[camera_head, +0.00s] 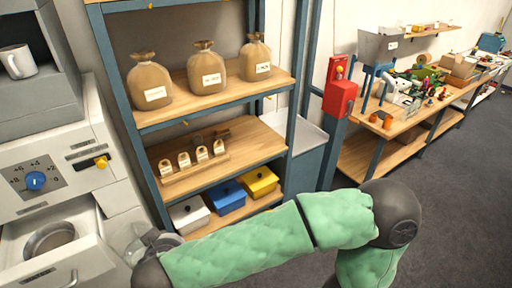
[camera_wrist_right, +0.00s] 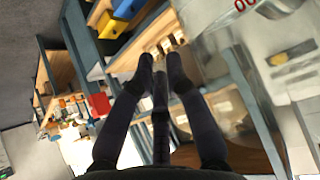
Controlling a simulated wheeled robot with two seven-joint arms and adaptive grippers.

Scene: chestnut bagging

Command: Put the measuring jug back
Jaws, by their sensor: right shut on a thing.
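The measuring jug (camera_head: 130,240) is clear and see-through. In the head view it shows at the lower left, beside the open drawer (camera_head: 92,262) of the grey machine. My right gripper (camera_head: 158,243) is at the end of the green-sleeved arm, shut on the jug, partly hidden by my wrist. In the right wrist view the gripper (camera_wrist_right: 160,62) has its dark fingers close together, and the clear jug (camera_wrist_right: 212,60) with red marking fills the right side. Its exact tilt and the grip point are hard to tell. My left gripper is out of view.
A round metal dish (camera_head: 50,240) sits in the drawer. The machine has a blue dial (camera_head: 36,181) and yellow switch (camera_head: 101,162). A shelf rack (camera_head: 225,150) holds sacks, small bags and coloured boxes. A white mug (camera_head: 18,61) stands upper left. Floor at right is clear.

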